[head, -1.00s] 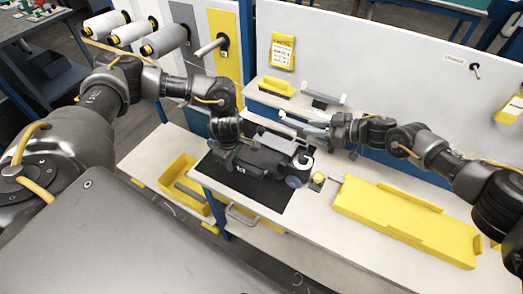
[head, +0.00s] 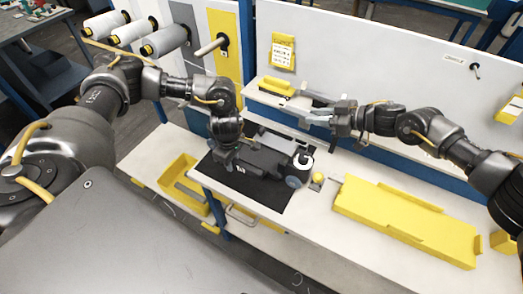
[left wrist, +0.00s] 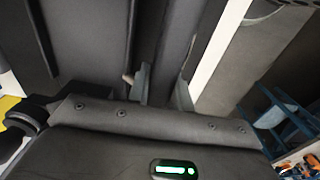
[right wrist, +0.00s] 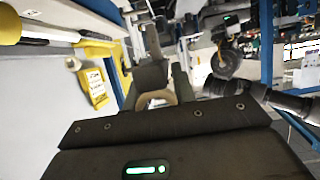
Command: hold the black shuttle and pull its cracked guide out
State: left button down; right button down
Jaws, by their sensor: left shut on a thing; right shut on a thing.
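The black shuttle (head: 265,158) lies on a dark mat (head: 262,196) on the white worktop. My left gripper (head: 228,160) is shut on its left part. In the left wrist view a long dark body (left wrist: 165,50), apparently the shuttle, runs up between the fingers. My right gripper (head: 330,117) is raised above and behind the shuttle, apart from it. It is shut on a thin light-grey bar (head: 296,112), apparently the cracked guide, pointing left. In the right wrist view the held piece (right wrist: 158,97) is only partly clear between the fingers. No crack can be made out.
A yellow tray (head: 390,218) lies on the worktop at right. A yellow button (head: 318,178) sits near the shuttle's right end. A shelf with a yellow block (head: 277,86) is behind my right gripper. A yellow bin (head: 180,180) stands lower left.

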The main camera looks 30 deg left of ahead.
pick_arm(q)
jog(key=c, duration=1.2)
grip_release()
jog(key=shift+o, duration=0.2)
notch_tip(320, 180, up, 12)
